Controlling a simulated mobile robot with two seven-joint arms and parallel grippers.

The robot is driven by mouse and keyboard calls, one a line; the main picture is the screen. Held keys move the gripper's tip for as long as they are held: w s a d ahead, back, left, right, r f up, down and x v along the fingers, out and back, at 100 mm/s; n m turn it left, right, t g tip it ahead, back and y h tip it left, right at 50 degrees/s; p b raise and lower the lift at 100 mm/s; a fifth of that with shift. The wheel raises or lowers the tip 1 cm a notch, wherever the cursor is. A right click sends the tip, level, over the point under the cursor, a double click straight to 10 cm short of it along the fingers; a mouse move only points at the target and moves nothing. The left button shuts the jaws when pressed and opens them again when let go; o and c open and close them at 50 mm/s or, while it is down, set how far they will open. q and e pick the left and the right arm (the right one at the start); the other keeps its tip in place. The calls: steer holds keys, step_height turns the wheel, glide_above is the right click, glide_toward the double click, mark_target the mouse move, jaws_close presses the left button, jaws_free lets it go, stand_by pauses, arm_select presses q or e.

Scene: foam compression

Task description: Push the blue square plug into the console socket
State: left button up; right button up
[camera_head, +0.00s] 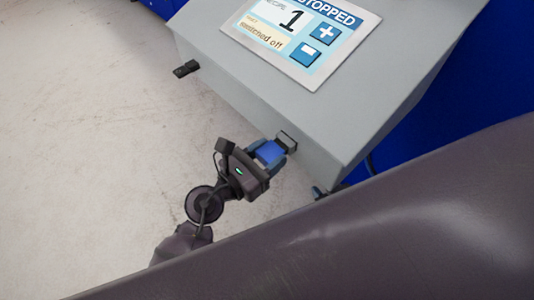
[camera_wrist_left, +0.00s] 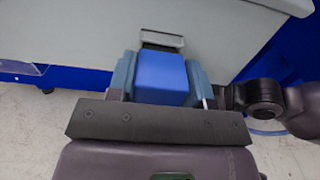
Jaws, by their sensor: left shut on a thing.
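The blue square plug (camera_head: 268,153) is between the fingers of my left gripper (camera_head: 270,154), which is shut on it. In the left wrist view the plug (camera_wrist_left: 162,76) sits between the two blue-grey fingers. The dark-rimmed console socket (camera_head: 287,140) is on the console's front face, straight ahead of the plug. It also shows in the wrist view (camera_wrist_left: 163,39), just beyond the plug's far end. The plug is lined up closely with the socket; I cannot tell whether its tip is inside.
The grey console (camera_head: 235,85) carries a tilted screen (camera_head: 300,38) reading "STOPPED". A small black fitting (camera_head: 186,69) sticks out from its left side. My own large arm link covers the lower right of the head view. Pale floor (camera_head: 90,130) lies open to the left.

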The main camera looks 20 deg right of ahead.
arm_select(q)
steer(key=shift+d, duration=0.15)
arm_select(e)
steer(key=shift+s, duration=0.1)
arm_select(q)
steer(key=shift+w+d, duration=0.1)
steer(key=shift+d, duration=0.1)
arm_select(e)
steer(key=shift+s+f, duration=0.2)
steer(key=shift+s, duration=0.15)
arm_select(q)
steer(key=shift+d, duration=0.2)
arm_select(e)
steer(key=shift+r, duration=0.1)
arm_select(q)
steer(key=o, duration=1.3)
steer(key=shift+w+d, duration=0.1)
steer(key=shift+c, duration=0.2)
arm_select(e)
steer(key=shift+w+r, duration=0.2)
steer(key=shift+w, duration=0.3)
steer(key=shift+s+f, duration=0.15)
steer(key=shift+s, duration=0.15)
arm_select(q)
steer(key=shift+a, duration=0.2)
arm_select(e)
steer(key=shift+s, duration=0.1)
